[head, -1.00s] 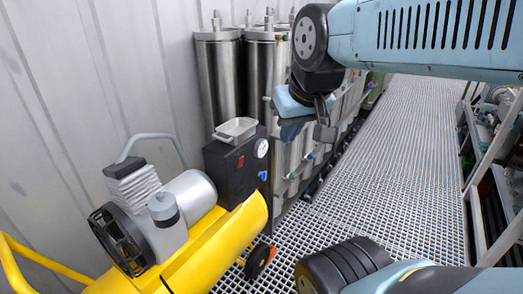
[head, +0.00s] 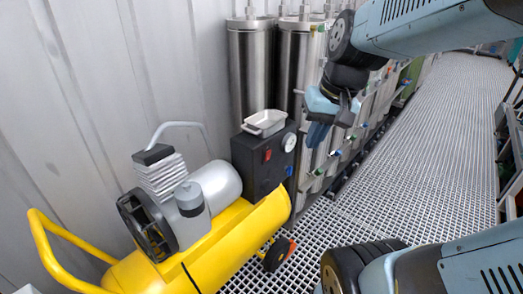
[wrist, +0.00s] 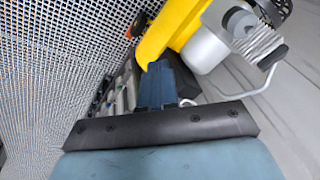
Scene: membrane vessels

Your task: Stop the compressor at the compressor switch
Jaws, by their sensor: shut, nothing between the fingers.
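The yellow compressor (head: 215,245) stands at the lower left in the head view, with a silver motor and a black fan. It also shows at the top of the wrist view (wrist: 172,30). A black box (head: 258,165) at its far end carries a red switch (head: 267,155), a white round gauge (head: 289,142) and a small blue part (head: 289,171). My gripper (head: 318,130) hangs to the right of the black box, apart from it, with its blue-grey fingers shut and empty. In the wrist view the fingers (wrist: 158,85) point toward the compressor, and the switch cannot be made out.
A grey tray (head: 265,122) sits on top of the black box. Tall steel cylinders (head: 252,70) stand behind it against the pale corrugated wall (head: 100,100). The grated walkway (head: 425,150) is clear on the right, with a rack (head: 512,150) at its edge.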

